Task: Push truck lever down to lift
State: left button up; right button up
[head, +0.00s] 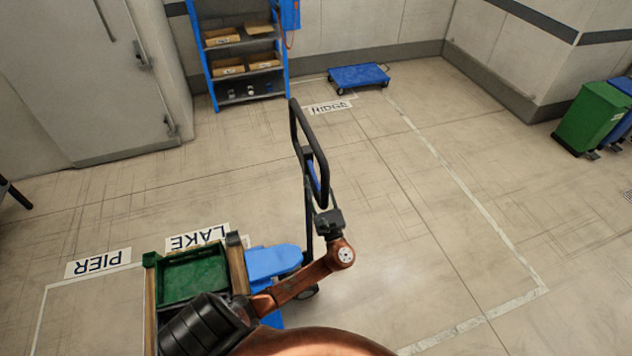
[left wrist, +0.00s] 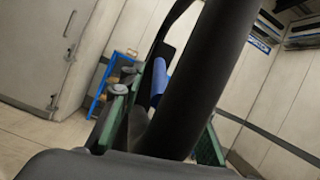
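The blue pallet truck (head: 272,262) stands in the lower middle of the head view. Its black loop handle (head: 297,130) rises upright, and a blue part, possibly the lever (head: 315,178), shows inside the loop. My left gripper (head: 325,207) is at the lower right of the loop. In the left wrist view, the black handle bar (left wrist: 208,75) crosses close in front of the camera. The fingers of my left gripper (left wrist: 165,115) stand apart on both sides of it. The blue part (left wrist: 159,82) shows beside the bar. Contact is hidden. My right gripper is out of view.
A green crate (head: 192,277) is at the truck's left, near the PIER and LAKE floor labels. A blue shelf (head: 205,65) with boxes and a blue dolly (head: 358,76) stand at the back. The floor right of the truck is clear.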

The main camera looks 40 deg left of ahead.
pick_arm(q)
jog(key=v, duration=1.2)
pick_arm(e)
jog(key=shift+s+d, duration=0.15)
